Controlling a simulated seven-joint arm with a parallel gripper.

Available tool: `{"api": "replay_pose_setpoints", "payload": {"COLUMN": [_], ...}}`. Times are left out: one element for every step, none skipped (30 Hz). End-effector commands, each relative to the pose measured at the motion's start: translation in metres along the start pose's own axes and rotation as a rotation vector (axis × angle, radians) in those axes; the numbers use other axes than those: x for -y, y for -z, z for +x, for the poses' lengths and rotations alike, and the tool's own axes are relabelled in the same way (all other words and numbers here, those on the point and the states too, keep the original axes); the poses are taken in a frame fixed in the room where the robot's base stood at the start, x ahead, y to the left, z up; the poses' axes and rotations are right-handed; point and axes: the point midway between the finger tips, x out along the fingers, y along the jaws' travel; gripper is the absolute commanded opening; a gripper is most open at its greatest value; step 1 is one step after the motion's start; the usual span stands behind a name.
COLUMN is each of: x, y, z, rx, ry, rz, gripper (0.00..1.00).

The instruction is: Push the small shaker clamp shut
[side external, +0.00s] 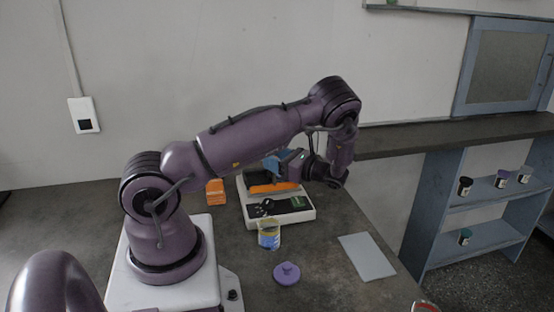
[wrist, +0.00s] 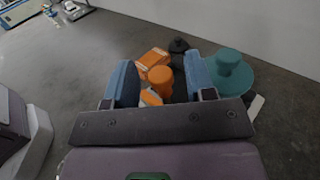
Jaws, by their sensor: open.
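The shaker (side external: 285,218) stands on the bench in the side view, with a white base, a dark front panel and a green display. An orange bar (side external: 274,188) lies across its upper part; I cannot tell for sure whether this is the small clamp. My gripper (side external: 275,165) is above the shaker, its blue fingers just over the orange bar. A teal knobbed part (wrist: 231,72) is beside the right finger. Contact cannot be told.
An orange box (side external: 215,191) stands left of the shaker. A grey flat plate (side external: 368,256) lies to the right. A shelf unit (side external: 470,215) holds small jars.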

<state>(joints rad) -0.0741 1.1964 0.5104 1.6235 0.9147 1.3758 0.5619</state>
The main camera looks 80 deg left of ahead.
Motion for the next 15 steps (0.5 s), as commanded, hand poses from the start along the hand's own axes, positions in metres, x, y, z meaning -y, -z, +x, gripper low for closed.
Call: {"api": "replay_pose_setpoints", "payload": {"x": [0.0001, 0.0001, 0.0001, 0.0001, 0.0001, 0.0001, 0.0001, 0.0001, 0.0001, 0.0001, 0.0001, 0.0001, 0.0002, 0.0006, 0.0020], "y": [-0.0001, -0.0001, -0.0002, -0.0001, -0.0002, -0.0002, -0.0002, -0.0002, -0.0002, -0.0001, -0.0002, -0.0002, -0.0001, -0.0001, -0.0001], "z": [0.0000, -0.0001, -0.0002, -0.0002, -0.0003, -0.0003, -0.0004, -0.0004, -0.0004, -0.0005, -0.0005, -0.0005, -0.0005, 0.0000, 0.0014], "rx": [0.000, 0.000, 0.000, 0.000, 0.000, 0.000, 0.000, 0.000, 0.000, 0.000, 0.000, 0.000, 0.000, 0.000, 0.000], "ry": [0.000, 0.000, 0.000, 0.000, 0.000, 0.000, 0.000, 0.000, 0.000, 0.000, 0.000, 0.000, 0.000, 0.000, -0.001], "rz": [0.000, 0.000, 0.000, 0.000, 0.000, 0.000, 0.000, 0.000, 0.000, 0.000, 0.000, 0.000, 0.000, 0.000, -0.001], "gripper": [0.50, 0.50, 0.50, 0.43, 0.36, 0.27, 0.20, 0.13, 0.04, 0.00, 0.00, 0.00, 0.00, 0.00, 0.00]}}
